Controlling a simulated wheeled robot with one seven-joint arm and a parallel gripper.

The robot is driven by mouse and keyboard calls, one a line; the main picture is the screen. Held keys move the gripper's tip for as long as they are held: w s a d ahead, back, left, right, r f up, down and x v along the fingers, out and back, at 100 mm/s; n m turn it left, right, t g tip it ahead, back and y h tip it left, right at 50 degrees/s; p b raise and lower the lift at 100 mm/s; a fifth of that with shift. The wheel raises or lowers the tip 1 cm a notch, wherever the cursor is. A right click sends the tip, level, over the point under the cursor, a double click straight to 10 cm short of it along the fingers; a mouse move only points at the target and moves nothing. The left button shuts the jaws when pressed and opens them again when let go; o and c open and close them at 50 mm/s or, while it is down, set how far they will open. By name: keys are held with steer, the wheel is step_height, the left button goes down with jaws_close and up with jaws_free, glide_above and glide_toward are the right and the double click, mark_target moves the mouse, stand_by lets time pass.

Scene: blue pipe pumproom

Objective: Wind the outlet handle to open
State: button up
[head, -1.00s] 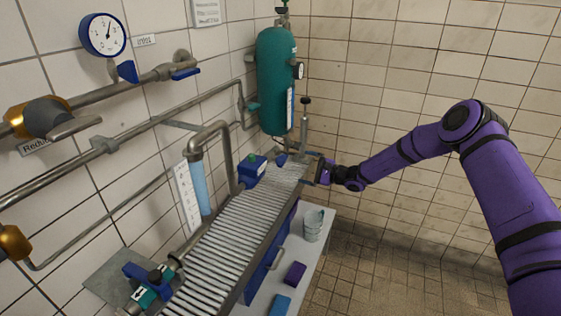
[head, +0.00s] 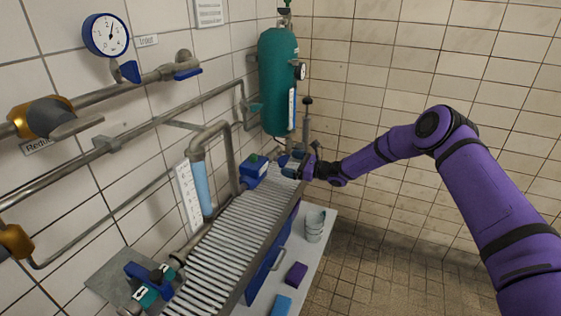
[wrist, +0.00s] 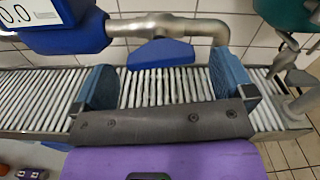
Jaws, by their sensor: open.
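A blue lever handle (wrist: 160,52) sits on a short grey pipe in the wrist view, beside a blue meter box (wrist: 45,25). No label on this handle is readable, so I cannot confirm it is the outlet handle. My gripper (wrist: 160,66) is open and empty, its blue-grey fingers wide apart. The handle lies beyond the fingertips, roughly centred between them, and no contact shows. In the head view my gripper (head: 298,166) is over the far end of the grating, close to the pipe and largely covering the handle.
The teal tank (head: 278,85) stands just behind the gripper. The ribbed grating (head: 225,240) runs below it. A bucket (head: 315,225) and sponges (head: 296,273) rest on a white bench. Another blue-handled valve (head: 148,280) is at the near end.

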mark_target(280, 159)
steer(key=shift+x, duration=2.4)
steer(key=c, duration=0.9)
